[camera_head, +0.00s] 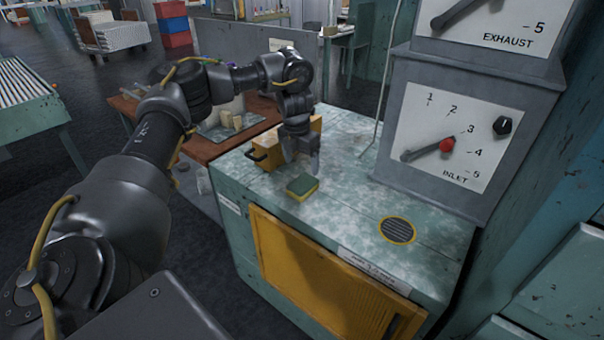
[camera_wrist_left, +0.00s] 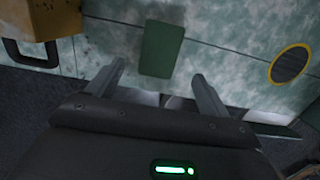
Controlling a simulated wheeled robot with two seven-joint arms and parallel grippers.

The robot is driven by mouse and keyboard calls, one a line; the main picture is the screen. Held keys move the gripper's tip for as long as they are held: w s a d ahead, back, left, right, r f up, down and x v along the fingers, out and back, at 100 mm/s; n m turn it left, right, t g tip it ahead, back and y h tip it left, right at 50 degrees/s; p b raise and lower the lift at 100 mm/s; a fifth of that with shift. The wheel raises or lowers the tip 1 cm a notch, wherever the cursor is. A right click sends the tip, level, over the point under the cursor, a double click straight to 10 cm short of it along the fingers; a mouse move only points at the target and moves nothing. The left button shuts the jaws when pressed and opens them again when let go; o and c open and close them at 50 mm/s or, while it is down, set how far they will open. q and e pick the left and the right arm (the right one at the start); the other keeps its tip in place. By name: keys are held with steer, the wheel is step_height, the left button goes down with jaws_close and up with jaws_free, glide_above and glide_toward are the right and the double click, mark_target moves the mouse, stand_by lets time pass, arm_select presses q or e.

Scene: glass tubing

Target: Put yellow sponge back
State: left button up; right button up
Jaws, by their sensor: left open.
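The sponge (camera_head: 302,187), yellow with a green top, lies flat on the worn teal cabinet top, near its front left edge. In the left wrist view its green face (camera_wrist_left: 161,49) shows ahead of the fingers, roughly between them and apart from them. My left gripper (camera_head: 301,158) is above the cabinet top, just behind the sponge in the head view. Its two fingers (camera_wrist_left: 160,80) are spread and nothing is between them. My right gripper is in neither view.
A yellow box with a dark handle (camera_head: 268,152) stands left of my gripper; it also shows in the wrist view (camera_wrist_left: 42,18). A round vent with a yellow ring (camera_head: 397,230) is at the right. The grey INLET gauge box (camera_head: 440,190) stands behind. A brown table (camera_head: 195,148) adjoins at left.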

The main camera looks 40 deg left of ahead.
arm_select(q)
steer(key=r, duration=0.3)
steer(key=shift+s+r, duration=0.2)
steer(key=shift+s, duration=0.05)
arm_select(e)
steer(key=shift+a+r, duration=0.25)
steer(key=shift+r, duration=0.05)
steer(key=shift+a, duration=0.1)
arm_select(q)
steer(key=shift+f, duration=0.15)
